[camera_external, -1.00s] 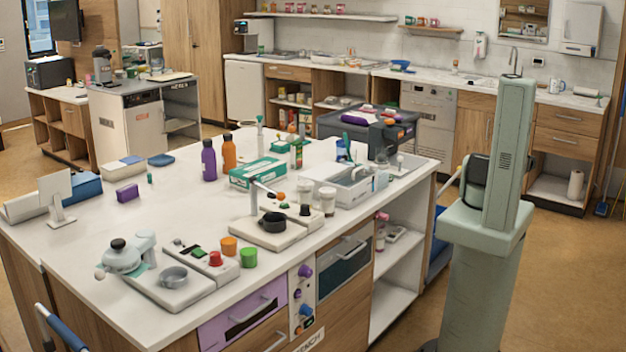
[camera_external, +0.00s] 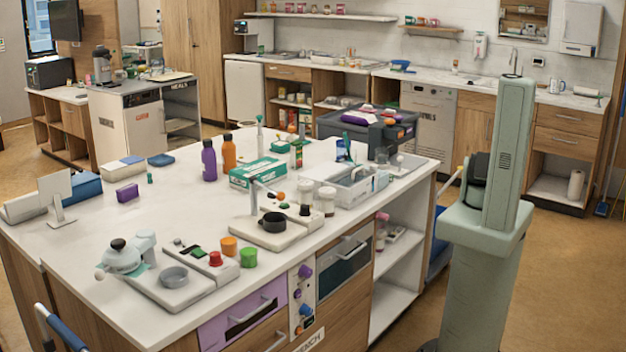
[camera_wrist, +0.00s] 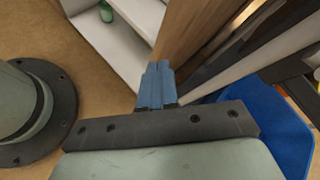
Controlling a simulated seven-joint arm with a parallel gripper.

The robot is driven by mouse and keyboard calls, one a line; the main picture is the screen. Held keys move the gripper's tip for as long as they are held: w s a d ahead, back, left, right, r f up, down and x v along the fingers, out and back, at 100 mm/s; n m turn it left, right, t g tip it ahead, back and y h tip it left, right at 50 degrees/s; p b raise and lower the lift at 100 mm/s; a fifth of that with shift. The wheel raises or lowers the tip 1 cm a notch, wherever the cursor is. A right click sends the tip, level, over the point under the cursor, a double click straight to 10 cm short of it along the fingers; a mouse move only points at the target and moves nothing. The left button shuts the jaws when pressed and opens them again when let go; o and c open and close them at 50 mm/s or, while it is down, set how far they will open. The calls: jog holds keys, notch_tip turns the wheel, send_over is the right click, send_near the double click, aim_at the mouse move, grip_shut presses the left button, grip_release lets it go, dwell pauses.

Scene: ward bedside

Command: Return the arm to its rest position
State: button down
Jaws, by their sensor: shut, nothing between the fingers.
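My gripper (camera_wrist: 160,85) shows in the wrist view with its two blue fingers together and nothing between them. It points down beside the open shelves at the end of the bench, clear of them as far as I can tell. In the external view my pale green column and upper arm stand upright at the right, past the bench's end. The gripper itself is hidden behind them there.
The white-topped bench (camera_external: 100,225) carries bottles, jars and small devices. In the wrist view, white shelves (camera_wrist: 115,45) and a wooden panel (camera_wrist: 200,35) are close ahead. A blue object (camera_wrist: 270,130) lies to the right. Brown floor is open around my base.

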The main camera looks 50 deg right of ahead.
jog(key=a+f+n+g+y, duration=0.1)
jog(key=a+f+n+g, duration=0.15)
jog(key=a, duration=0.55)
jog(key=a+f+n+g+y, duration=0.15)
jog(key=a+n+g, duration=0.25)
jog(key=a, duration=0.5)
jog(key=a+f+n+g, duration=0.3)
jog(key=a+n+g, duration=0.1)
jog(key=a, duration=0.4)
jog(key=s+a+f+n+g+h, duration=0.2)
jog(key=s+a+n+g+h, duration=0.1)
jog(key=a+n, duration=0.3)
jog(key=s+a+f+n+g+h, duration=0.3)
jog(key=s+a+n+h, duration=0.1)
jog(key=a+n+h, duration=0.2)
jog(key=shift+s+a+n, duration=0.35)
jog(key=shift+a+n, duration=0.1)
jog(key=shift+a, duration=0.1)
jog(key=shift+h, duration=0.25)
